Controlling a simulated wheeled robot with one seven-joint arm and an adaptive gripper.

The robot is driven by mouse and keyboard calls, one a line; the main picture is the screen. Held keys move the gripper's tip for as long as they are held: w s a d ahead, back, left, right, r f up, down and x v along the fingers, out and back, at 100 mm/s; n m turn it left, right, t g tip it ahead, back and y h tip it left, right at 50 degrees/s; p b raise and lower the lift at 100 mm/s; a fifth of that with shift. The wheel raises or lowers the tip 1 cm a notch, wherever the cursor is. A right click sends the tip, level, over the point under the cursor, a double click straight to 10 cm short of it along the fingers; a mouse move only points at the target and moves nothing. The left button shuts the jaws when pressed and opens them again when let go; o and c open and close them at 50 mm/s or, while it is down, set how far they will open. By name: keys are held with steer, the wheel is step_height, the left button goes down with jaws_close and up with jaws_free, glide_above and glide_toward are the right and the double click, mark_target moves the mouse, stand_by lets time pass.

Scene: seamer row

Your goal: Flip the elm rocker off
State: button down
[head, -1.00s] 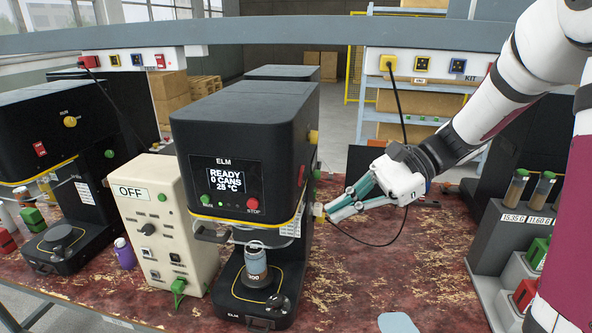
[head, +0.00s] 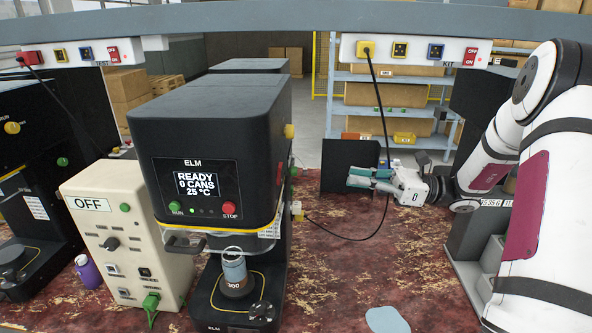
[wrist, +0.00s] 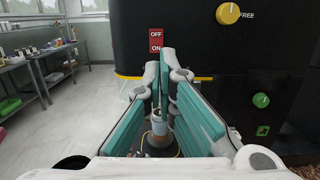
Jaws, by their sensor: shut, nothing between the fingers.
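The black ELM machine (head: 215,120) stands left of centre in the head view, its lit screen reading READY, 0 CANS, 25 °C. Its rocker, red and marked OFF above and ON below, shows in the wrist view (wrist: 156,41) on the machine's black side. I cannot tell which half is pressed in. My gripper (head: 349,178) is shut and empty, right of the machine with a clear gap, pointing left. In the wrist view its fingertips (wrist: 162,62) appear just below the rocker.
A yellow FREE knob (wrist: 228,13) and a green button (wrist: 261,100) are right of the rocker. A can (head: 235,268) stands in the machine. A beige OFF box (head: 120,235) is left of it. A black cable (head: 385,130) hangs behind my gripper. The tabletop between is mostly clear.

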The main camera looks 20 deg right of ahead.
mark_target(280, 174)
steer(key=shift+a, duration=0.15)
steer(key=p+x, duration=0.3)
steer(key=x, duration=1.1)
steer(key=shift+s, duration=0.1)
